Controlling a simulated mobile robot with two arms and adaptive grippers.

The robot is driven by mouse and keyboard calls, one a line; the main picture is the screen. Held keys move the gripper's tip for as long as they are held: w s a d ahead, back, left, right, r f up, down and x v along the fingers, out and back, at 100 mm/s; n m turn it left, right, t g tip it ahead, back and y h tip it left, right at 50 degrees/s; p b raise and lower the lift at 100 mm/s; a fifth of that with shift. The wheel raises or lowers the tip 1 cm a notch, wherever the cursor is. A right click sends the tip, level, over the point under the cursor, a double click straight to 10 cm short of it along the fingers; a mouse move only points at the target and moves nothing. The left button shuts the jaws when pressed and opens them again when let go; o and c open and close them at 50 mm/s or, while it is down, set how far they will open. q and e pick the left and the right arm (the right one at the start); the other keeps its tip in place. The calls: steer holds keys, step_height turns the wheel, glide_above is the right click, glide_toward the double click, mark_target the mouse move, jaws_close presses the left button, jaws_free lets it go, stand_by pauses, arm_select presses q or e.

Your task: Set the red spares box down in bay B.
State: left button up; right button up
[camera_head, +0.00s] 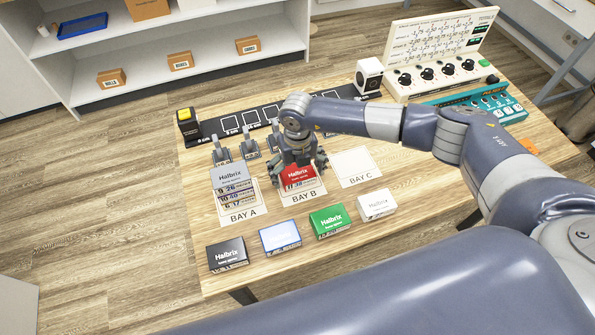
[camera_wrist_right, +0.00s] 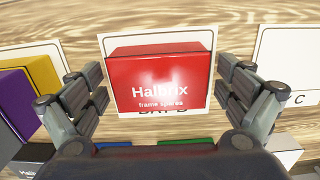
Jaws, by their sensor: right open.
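The red spares box (camera_head: 299,176), labelled "Halbrix frame spares", sits on the white card of bay B (camera_head: 304,197) on the table. It also shows in the right wrist view (camera_wrist_right: 158,78), lying flat within the card's side edges and covering part of the bay label. My right gripper (camera_head: 300,163) is over the box in the head view. Its fingers are spread, one on each side of the box, with a visible gap on both sides in the wrist view. The gripper hides part of the box's far side in the head view. My left gripper is not in view.
Bay A (camera_head: 243,217) at left holds a grey-topped stack (camera_head: 230,178). Bay C (camera_head: 355,166) at right is empty. Black (camera_head: 227,252), blue-edged (camera_head: 280,236), green (camera_head: 329,220) and white (camera_head: 376,203) boxes line the near side. Grey levers (camera_head: 249,147) stand behind.

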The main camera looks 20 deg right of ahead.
mark_target(297, 171)
steer(key=shift+r, duration=0.3)
step_height(297, 171, up, 12)
steer(key=b, duration=0.2)
steer(key=shift+f+b, duration=0.15)
steer(key=shift+b, duration=0.2)
